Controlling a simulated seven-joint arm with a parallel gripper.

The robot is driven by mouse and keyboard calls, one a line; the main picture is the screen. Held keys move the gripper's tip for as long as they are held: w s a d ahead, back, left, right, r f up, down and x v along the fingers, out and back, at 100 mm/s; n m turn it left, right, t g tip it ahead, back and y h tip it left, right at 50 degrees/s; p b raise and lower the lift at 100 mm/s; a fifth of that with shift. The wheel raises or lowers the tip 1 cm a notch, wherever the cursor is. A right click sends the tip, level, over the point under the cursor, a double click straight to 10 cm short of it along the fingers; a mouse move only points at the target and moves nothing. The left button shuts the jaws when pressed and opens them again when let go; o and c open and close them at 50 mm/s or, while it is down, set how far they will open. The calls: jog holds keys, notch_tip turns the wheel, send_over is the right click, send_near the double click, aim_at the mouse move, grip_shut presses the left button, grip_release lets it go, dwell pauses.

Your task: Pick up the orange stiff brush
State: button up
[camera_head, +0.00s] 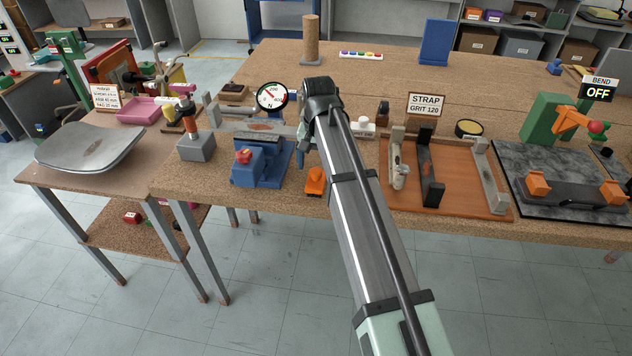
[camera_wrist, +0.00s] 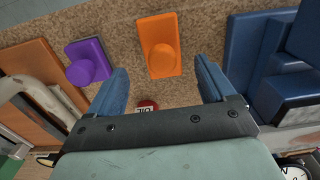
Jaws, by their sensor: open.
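The orange stiff brush (camera_head: 315,182) lies near the front edge of the bench, just right of the blue vise, partly beside my arm. In the head view my gripper (camera_head: 303,150) is mostly hidden by my arm, above the bench and behind the brush.
A purple block with a round knob (camera_wrist: 88,62) lies left of the brush in the wrist view. The blue vise (camera_head: 262,163) stands close on the brush's other side. A red-capped item (camera_wrist: 147,105) shows between the fingers. The strap board (camera_head: 458,185) is right of my arm.

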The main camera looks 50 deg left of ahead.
aim_at(316, 170)
jog(key=f, duration=0.4)
jog(key=shift+s+d+f, duration=0.15)
jog(key=shift+s, duration=0.2)
jog(key=c, duration=1.2)
notch_tip(316, 170, up, 18)
jog(key=shift+r, duration=0.1)
